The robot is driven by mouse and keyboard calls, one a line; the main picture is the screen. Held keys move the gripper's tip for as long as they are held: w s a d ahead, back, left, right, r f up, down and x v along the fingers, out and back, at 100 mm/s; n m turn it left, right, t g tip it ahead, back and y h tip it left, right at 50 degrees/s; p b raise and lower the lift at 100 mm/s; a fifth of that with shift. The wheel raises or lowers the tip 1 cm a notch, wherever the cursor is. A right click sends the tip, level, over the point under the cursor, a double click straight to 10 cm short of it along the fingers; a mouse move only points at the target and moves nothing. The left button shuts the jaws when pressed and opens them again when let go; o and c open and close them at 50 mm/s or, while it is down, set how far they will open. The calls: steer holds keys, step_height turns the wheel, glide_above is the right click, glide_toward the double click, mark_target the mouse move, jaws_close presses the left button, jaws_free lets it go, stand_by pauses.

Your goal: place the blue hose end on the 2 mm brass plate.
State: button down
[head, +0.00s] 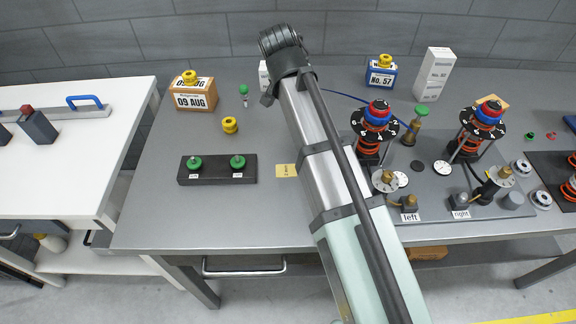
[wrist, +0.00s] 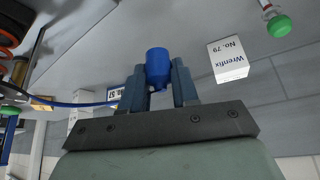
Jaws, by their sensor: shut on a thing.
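In the wrist view my gripper (wrist: 158,80) is shut on the blue hose end (wrist: 157,62), a blue cylinder between the two fingers. It is held in the air above the grey bench. The thin blue hose (wrist: 80,104) runs off to the left; in the head view a stretch of the hose (head: 348,97) shows right of my arm. A small flat yellow plate (head: 285,170) with a dark marking, apparently the 2 mm brass plate, lies on the bench left of my arm. My gripper is hidden behind my arm in the head view.
A black block with two green knobs (head: 218,169) lies left of the plate. A yellow knob (head: 230,125), a 09 AUG box (head: 193,95) and a green-topped part (head: 243,92) stand behind. Dial-topped spring assemblies (head: 372,130) crowd the right.

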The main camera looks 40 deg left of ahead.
steer(key=s+d+n, duration=0.1)
steer(key=s, duration=1)
steer(key=m+h, duration=0.2)
steer(key=m, duration=0.2)
glide_above(291, 165)
steer(key=s, duration=0.2)
steer(key=f, duration=0.2)
steer(key=shift+y, duration=0.3)
steer(key=shift+s+d+f, duration=0.1)
steer(key=shift+f, duration=4.35)
steer(key=c, duration=0.8)
jaws_free()
steer(key=shift+f, duration=0.15)
steer(key=shift+c, duration=0.2)
steer(key=v, duration=1.2)
steer(key=shift+s, duration=0.2)
